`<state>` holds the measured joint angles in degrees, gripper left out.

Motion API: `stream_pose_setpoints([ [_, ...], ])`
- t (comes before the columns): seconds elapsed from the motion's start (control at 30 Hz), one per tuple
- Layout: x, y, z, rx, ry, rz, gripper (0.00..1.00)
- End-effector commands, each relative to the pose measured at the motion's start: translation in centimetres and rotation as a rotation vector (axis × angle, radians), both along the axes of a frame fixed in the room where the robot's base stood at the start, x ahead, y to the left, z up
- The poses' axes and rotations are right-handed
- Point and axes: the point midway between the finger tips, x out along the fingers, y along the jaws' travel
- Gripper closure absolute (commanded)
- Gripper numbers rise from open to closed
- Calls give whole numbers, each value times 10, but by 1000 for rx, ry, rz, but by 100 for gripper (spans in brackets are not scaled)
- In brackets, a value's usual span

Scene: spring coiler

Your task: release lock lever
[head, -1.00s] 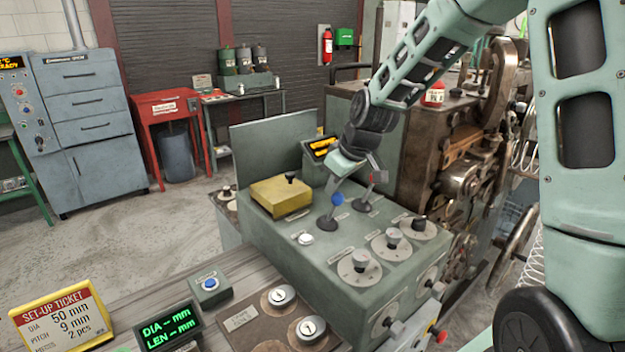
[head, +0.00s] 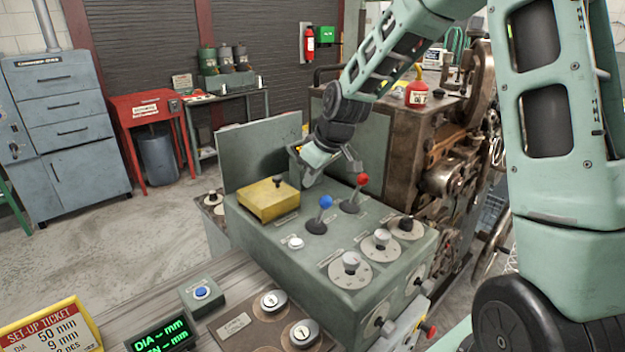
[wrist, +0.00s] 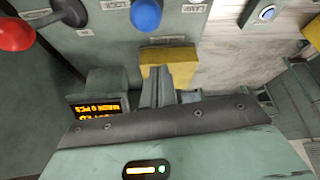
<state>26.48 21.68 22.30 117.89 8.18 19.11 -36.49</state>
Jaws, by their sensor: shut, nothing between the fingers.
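The grey control box carries a red-knobbed lever (head: 363,180) and a blue-knobbed lever (head: 325,202), both leaning a little right in the head view. In the wrist view the red knob (wrist: 14,34) is at the upper left and the blue knob (wrist: 146,14) at the top middle. My gripper (head: 308,184) is shut and empty, behind and left of the levers, touching neither. Its closed fingers (wrist: 157,88) show in front of the yellow block.
The yellow block (head: 268,199) is close left of my fingers. A small display (wrist: 100,105) is beside my gripper. Several dials, including one (head: 350,265), and a white button (head: 295,243) are nearer on the box. The coiling machine (head: 440,160) is at the right.

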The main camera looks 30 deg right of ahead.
Motion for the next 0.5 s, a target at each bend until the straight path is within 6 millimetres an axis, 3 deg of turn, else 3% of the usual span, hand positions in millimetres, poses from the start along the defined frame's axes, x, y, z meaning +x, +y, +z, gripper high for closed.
stream_pose_setpoints([
  [0.5, -64, -17, 54, -2, -7, -1, 100],
])
